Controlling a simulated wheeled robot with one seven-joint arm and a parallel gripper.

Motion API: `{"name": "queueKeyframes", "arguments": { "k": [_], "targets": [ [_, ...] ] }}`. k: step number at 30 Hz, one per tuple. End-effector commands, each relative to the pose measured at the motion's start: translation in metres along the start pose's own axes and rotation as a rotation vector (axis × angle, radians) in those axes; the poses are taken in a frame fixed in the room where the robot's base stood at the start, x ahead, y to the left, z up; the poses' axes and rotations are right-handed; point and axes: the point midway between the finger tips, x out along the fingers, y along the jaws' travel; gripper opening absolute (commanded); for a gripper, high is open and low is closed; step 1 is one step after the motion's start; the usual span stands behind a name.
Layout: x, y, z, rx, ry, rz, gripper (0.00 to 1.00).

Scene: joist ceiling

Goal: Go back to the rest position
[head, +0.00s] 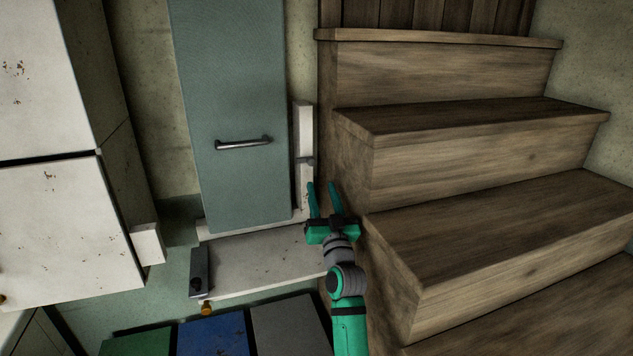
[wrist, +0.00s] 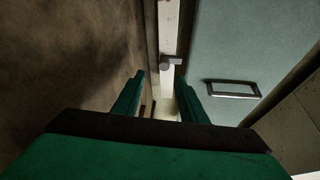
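My gripper (head: 321,200) is green with two slim fingers. In the head view it points up and away from me, between the teal cabinet door and the side of the wooden stairs. In the wrist view my gripper (wrist: 158,98) has its two fingers apart with a gap between them and nothing held. Beyond the fingertips in the wrist view are a pale upright post and a small grey latch-like piece (wrist: 171,62). My green and grey arm rises from the bottom of the head view.
Wooden stairs (head: 470,215) fill the right side. A teal door (head: 235,90) with a metal handle (head: 243,143) stands at centre left. A pale ledge (head: 255,262) lies below it. White cabinets (head: 60,230) are at the left. Green, blue and grey panels (head: 213,335) are at the bottom.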

Motion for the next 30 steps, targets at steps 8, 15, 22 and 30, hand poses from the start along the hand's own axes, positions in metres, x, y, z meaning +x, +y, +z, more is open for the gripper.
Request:
{"name": "queueKeyframes", "arguments": {
  "k": [8,15,22,30],
  "targets": [
    [-0.015,0.001,-0.001,-0.001,0.001,0.001,0.39],
    [-0.015,-0.002,0.0,0.001,0.0,-0.003,0.39],
    [-0.04,-0.007,0.031,0.022,-0.018,0.017,0.39],
    [-0.133,-0.018,0.107,0.067,-0.069,0.097,0.39]
  ]
}}
